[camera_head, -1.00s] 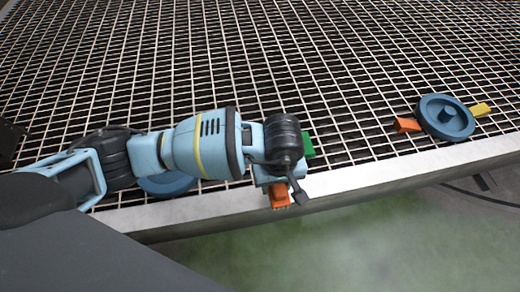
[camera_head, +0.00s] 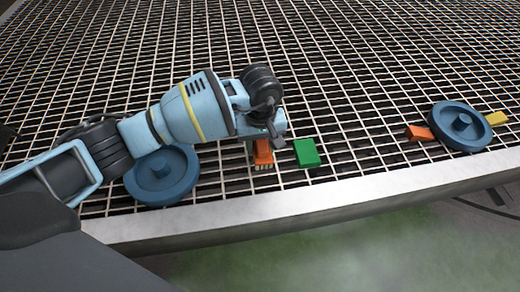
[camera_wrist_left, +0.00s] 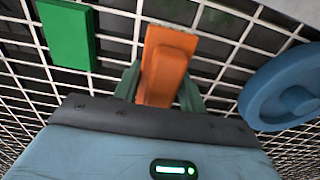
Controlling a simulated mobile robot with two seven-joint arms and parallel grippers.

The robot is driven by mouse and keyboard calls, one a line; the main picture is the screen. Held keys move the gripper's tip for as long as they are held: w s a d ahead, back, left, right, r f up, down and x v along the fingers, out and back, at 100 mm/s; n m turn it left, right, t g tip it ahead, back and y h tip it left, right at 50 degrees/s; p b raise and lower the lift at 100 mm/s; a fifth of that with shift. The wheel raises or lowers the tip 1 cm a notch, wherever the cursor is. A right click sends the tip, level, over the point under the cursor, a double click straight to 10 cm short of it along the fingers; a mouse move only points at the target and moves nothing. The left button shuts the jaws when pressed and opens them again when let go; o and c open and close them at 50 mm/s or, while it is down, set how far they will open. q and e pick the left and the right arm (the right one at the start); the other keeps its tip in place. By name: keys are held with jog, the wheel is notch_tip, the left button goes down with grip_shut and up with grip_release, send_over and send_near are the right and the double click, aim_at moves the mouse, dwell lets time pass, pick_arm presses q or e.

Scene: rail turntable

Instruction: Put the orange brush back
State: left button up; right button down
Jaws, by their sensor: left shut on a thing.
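The orange brush (camera_head: 263,150) is between the fingers of my left gripper (camera_head: 267,138), with its pale bristle end pointing toward the front edge of the grating. In the left wrist view the brush (camera_wrist_left: 167,62) sits between the two green fingers of my left gripper (camera_wrist_left: 160,88), which is shut on it. The brush is over the grating; I cannot tell whether it touches it. My right gripper is not in view.
A green block (camera_head: 306,152) lies on the grating (camera_head: 350,60) just right of the brush. A blue wheel (camera_head: 160,192) lies to the left, partly behind my arm. Another blue wheel (camera_head: 460,125) lies at the right, between an orange piece (camera_head: 418,132) and a yellow piece (camera_head: 496,118). A pale metal rim (camera_head: 310,198) borders the front.

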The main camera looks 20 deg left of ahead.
pick_arm(q)
jog(key=shift+w, duration=0.1)
jog(key=shift+w+a, duration=0.3)
notch_tip(320, 180, down, 4)
jog(key=shift+w+a+r+b, duration=0.1)
jog(key=shift+r+b, duration=0.1)
jog(key=shift+b, duration=0.95)
jog(key=shift+f, duration=0.15)
jog(key=o, duration=0.9)
